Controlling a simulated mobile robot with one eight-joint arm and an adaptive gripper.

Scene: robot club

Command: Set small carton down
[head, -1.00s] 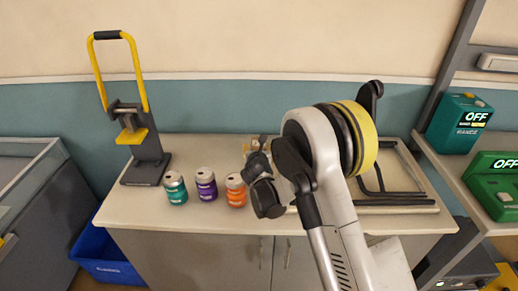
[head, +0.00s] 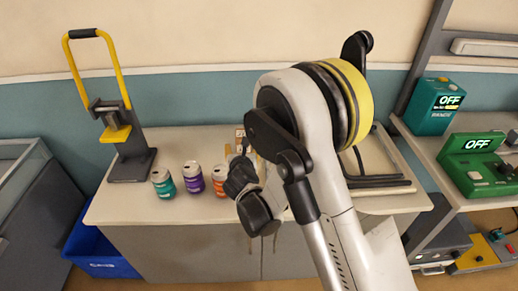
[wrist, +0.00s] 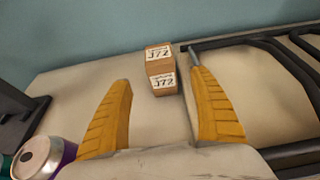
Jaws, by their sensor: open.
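The small carton (wrist: 160,72) is a brown box with white labels reading J72. It stands upright on the pale counter (wrist: 70,90), near its back, in the wrist view. My gripper (wrist: 160,80) is open, with one yellow finger on each side of the picture and the carton seen between and just beyond the tips. No finger visibly grips the carton. In the head view a small brown piece of the carton (head: 240,138) shows past my wrist, and my arm hides most of the gripper.
Teal (head: 163,183), purple (head: 193,178) and orange (head: 220,181) cans stand left of my arm. A yellow-handled press (head: 130,150) stands at the counter's left. A dark metal frame (head: 380,182) lies on the right. Green OFF devices (head: 475,160) sit on the right bench.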

